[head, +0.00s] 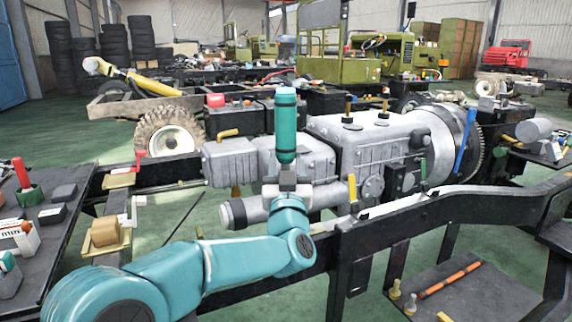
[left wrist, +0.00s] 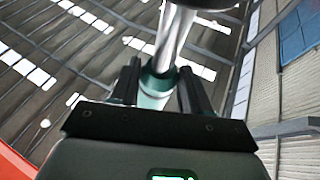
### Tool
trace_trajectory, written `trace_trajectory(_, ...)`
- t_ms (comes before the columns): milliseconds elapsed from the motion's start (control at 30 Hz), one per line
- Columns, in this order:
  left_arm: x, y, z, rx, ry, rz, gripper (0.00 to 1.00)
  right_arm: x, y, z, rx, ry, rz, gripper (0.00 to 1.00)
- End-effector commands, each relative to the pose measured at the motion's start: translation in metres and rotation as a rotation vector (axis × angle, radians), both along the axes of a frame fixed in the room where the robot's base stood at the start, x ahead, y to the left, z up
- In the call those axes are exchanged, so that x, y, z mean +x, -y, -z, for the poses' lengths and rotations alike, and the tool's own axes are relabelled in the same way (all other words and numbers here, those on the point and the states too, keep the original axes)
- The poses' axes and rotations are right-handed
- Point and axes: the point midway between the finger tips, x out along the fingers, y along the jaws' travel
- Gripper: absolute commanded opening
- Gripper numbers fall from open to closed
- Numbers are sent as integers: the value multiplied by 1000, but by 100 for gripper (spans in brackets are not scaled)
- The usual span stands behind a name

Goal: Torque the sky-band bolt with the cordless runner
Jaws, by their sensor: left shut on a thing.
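The held thing stands in front of the grey gearbox (head: 375,150) in the head view, above the near frame rail. A blue upright piece (head: 462,146) shows at the gearbox's right end. I cannot tell which bolt has the sky band. My right gripper is not in view.
The black chassis rail (head: 440,203) crosses in front of the gearbox. A side table (head: 50,240) with a red-handled tool (head: 21,173) stands at left. A low shelf (head: 475,300) at lower right bears an orange-brown rod (head: 450,279). A tyre (head: 168,138) stands behind.

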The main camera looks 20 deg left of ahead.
Motion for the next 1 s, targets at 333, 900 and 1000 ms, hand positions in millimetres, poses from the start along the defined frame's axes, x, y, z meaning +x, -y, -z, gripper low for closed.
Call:
trace_trajectory(333,1,1,4,-2,-10,3,0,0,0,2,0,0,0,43)
trace_trajectory(900,0,1,-12,-2,-2,3,0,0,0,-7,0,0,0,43)
trace_trajectory(1000,0,1,-17,-1,1,2,0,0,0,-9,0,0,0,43)
